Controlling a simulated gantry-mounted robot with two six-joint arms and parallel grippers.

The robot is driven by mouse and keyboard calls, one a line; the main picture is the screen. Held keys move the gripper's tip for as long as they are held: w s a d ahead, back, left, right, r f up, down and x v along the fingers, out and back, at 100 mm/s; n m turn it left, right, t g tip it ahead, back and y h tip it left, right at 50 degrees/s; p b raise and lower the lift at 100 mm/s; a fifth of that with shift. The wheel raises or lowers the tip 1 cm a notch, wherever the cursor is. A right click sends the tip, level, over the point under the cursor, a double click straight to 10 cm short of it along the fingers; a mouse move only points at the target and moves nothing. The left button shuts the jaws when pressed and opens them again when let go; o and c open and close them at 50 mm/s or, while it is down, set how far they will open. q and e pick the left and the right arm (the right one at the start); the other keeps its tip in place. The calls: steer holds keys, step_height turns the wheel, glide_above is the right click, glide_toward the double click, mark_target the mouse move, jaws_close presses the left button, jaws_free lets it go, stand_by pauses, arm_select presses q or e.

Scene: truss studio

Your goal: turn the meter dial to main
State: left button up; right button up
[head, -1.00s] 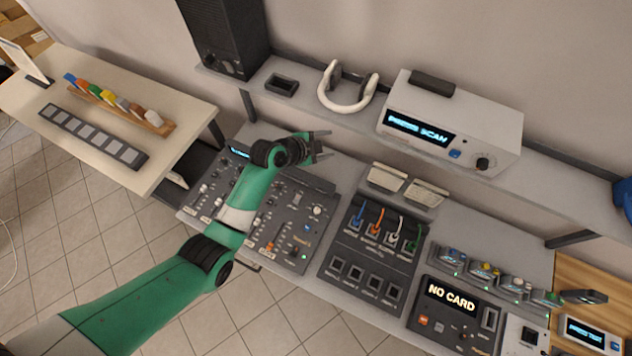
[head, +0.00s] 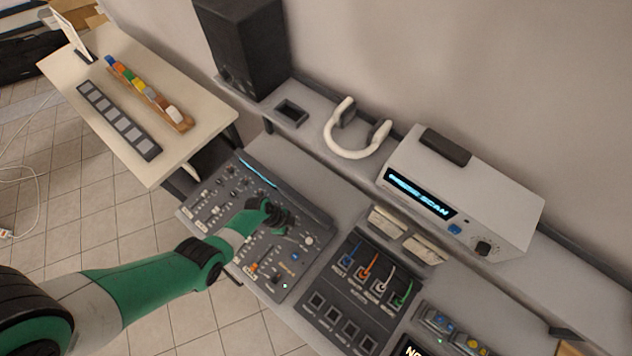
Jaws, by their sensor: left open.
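A dark mixer panel (head: 215,203) with several knobs, sliders and buttons lies on the bench left of centre. My left gripper (head: 284,222) is low over the right part of this panel, with the green arm coming in from the left. Its jaws are open and nothing shows between them; its fingertips are small and partly blend with the dark panel. A pale round knob (head: 309,240) sits just right of the gripper. The labels are too small to read, so I cannot tell which knob is the meter dial. The arm and gripper hide the panel's middle.
A patch panel (head: 345,290) with coloured cables stands right of the mixer. A grey box (head: 470,190) reading "PRESS SCAN" and white headphones (head: 352,152) rest on the shelf behind. A black speaker (head: 240,50) stands at the shelf's left end. Bare bench lies behind the mixer.

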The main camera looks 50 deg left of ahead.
mark_target(309, 240)
arm_select(q)
steer(key=b+x, duration=1)
steer(key=shift+s+a+f+b, duration=0.1)
steer(key=shift+s+f+b, duration=0.2)
steer(key=shift+f, duration=0.05)
steer(key=shift+w+d+f+b, duration=0.2)
steer(key=shift+w+f+b, duration=0.1)
steer(key=shift+f, duration=0.15)
jaws_close()
